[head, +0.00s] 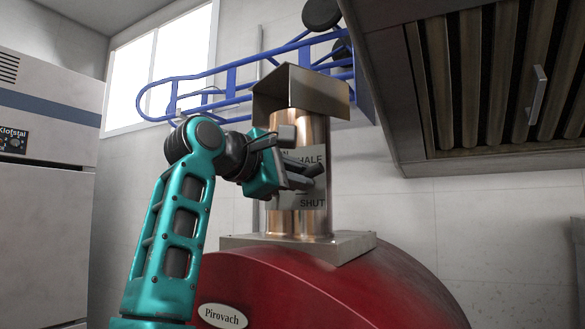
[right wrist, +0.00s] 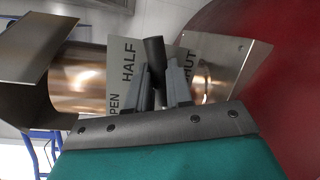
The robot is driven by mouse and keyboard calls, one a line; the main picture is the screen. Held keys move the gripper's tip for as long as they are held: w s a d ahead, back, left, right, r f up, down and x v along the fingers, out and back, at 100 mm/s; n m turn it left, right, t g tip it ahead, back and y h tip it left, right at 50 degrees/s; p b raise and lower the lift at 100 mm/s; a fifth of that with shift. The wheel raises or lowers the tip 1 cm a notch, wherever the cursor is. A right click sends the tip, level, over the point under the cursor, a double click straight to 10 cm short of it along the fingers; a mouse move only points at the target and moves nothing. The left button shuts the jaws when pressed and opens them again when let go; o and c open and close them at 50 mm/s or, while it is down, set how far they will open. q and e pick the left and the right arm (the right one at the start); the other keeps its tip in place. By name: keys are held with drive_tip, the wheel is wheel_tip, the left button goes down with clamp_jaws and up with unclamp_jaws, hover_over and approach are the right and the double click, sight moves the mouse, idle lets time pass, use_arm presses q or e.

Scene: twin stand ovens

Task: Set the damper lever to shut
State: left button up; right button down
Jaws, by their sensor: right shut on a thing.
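The damper lever (right wrist: 154,50) is a dark rod with a rounded end, seen in the right wrist view in front of a grey label plate (head: 313,192). The plate carries the words HALF and SHUT, with OPEN partly hidden. The lever appears between HALF and SHUT in the right wrist view. My right gripper (head: 311,176) is at the plate, just below HALF in the head view. In the right wrist view its fingers (right wrist: 158,88) are shut on the lever. In the head view the gripper hides most of the lever. My left gripper is not in view.
The plate is on a copper flue (head: 289,222) with a metal cowl (head: 300,88), above a red oven (head: 300,290). A vent hood (head: 395,100) overhangs at the right. A blue rail frame (head: 230,78) is behind the flue. A white cabinet (head: 45,215) stands left.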

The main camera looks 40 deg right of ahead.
drive_tip(key=shift+s+f+m+y, duration=0.2)
drive_tip(key=shift+f+m+y, duration=0.1)
drive_tip(key=shift+f+m, duration=0.55)
drive_tip(key=shift+r, duration=0.1)
drive_tip(key=c, duration=1)
unclamp_jaws()
drive_tip(key=a, duration=0.4)
drive_tip(key=a+r, duration=0.1)
drive_tip(key=a, duration=0.3)
drive_tip(key=a+r, duration=0.1)
drive_tip(key=a, duration=0.3)
drive_tip(key=shift+s+a+b, duration=0.3)
drive_tip(key=shift+s+a, duration=0.05)
drive_tip(key=shift+s, duration=0.05)
drive_tip(key=shift+c, duration=0.2)
